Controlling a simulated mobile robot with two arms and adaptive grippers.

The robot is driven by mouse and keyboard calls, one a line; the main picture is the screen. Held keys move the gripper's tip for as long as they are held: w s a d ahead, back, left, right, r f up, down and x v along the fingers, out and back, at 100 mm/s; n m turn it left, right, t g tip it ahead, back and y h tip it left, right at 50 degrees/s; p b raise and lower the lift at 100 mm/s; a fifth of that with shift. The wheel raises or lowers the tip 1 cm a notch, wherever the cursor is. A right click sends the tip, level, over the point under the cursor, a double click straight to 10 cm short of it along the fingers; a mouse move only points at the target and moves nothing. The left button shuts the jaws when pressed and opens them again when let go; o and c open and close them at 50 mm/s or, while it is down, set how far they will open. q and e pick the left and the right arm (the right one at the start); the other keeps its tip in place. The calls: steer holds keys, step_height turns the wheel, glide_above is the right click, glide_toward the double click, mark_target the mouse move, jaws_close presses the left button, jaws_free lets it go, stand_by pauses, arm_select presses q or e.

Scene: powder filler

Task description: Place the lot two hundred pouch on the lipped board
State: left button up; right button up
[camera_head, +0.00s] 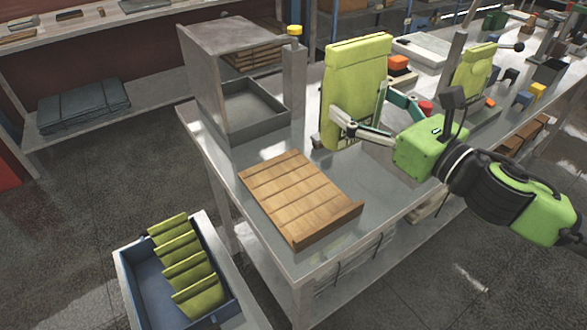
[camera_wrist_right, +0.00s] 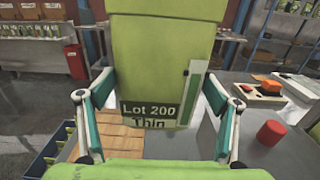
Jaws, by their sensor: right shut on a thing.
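In the right wrist view the pouch (camera_wrist_right: 165,60) carries a label reading "Lot 200 Thin". My right gripper (camera_head: 358,112) is shut on the pouch, with one finger on each side of it. The same gripper (camera_wrist_right: 150,110) shows in the wrist view. The lipped board (camera_head: 295,195) is a wooden slatted board lying on the bench, in front and left of the pouch, bare, with a raised lip at its near right edge. My left gripper is not in view.
A grey open box (camera_head: 255,105) stands left of the pouch. A blue bin (camera_head: 150,295) with several green pouches sits lower left. Another green pouch (camera_head: 472,72) stands farther right. A red cylinder (camera_wrist_right: 271,133) and an orange-topped block (camera_wrist_right: 266,87) are right of the held pouch.

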steer(key=s+a+f, duration=0.1)
steer(key=a+f, duration=0.2)
steer(key=f, duration=0.1)
steer(key=s+a+f, duration=0.1)
steer(key=a+f, duration=0.3)
steer(key=s+a+f+b, duration=0.1)
steer(key=a+f, duration=0.2)
steer(key=a, duration=0.1)
steer(key=shift+s+f, duration=0.4)
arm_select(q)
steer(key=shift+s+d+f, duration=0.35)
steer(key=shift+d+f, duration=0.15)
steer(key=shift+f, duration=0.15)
arm_select(e)
steer(key=o, duration=1.5)
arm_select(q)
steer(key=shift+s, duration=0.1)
